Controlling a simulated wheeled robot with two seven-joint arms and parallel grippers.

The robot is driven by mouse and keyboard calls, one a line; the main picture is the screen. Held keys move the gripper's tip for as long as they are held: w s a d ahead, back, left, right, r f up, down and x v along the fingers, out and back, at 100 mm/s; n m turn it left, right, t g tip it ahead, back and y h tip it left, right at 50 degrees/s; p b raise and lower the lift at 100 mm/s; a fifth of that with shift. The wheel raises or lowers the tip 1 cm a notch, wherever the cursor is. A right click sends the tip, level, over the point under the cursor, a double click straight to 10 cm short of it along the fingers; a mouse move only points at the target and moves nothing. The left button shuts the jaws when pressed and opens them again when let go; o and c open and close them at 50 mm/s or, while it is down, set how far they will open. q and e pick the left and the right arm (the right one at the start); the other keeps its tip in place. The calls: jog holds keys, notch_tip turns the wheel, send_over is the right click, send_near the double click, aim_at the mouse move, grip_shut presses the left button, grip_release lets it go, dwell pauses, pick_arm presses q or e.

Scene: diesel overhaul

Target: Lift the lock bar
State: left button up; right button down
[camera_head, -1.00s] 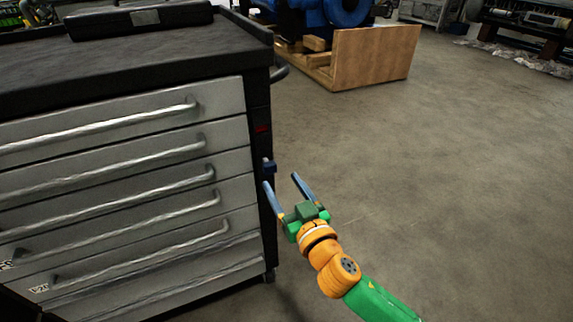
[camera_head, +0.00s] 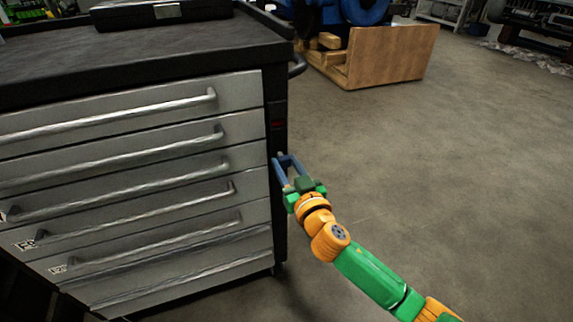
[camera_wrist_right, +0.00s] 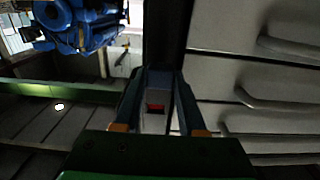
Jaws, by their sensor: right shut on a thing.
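The lock bar (camera_head: 280,225) looks like the dark upright strip at the right front edge of the grey tool cabinet (camera_head: 150,140). It carries a red mark (camera_head: 278,124). My right gripper (camera_head: 286,158) is at this strip, below the red mark, shut on a small part there; its blue fingers mostly hide the part. In the right wrist view the fingers (camera_wrist_right: 160,72) close in at the dark strip (camera_wrist_right: 166,35), and a small red patch (camera_wrist_right: 155,107) shows between them. My left gripper is not in view.
Drawers with long metal handles (camera_head: 130,142) lie left of the gripper. A side handle (camera_head: 299,66) sticks out above it. A wooden crate (camera_head: 385,58) with a blue machine (camera_head: 330,12) stands behind. The floor (camera_head: 450,160) to the right is clear.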

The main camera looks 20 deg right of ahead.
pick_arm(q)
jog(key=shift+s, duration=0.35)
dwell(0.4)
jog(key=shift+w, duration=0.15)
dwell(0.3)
pick_arm(e)
jog(key=shift+r, duration=0.15)
notch_tip(320, 180, up, 2)
jog(key=p, duration=0.2)
jog(key=shift+r+p, duration=0.15)
jog(key=shift+p, duration=0.15)
jog(key=shift+r, duration=0.2)
jog(key=shift+f, duration=0.1)
jog(key=c, duration=0.5)
grip_release()
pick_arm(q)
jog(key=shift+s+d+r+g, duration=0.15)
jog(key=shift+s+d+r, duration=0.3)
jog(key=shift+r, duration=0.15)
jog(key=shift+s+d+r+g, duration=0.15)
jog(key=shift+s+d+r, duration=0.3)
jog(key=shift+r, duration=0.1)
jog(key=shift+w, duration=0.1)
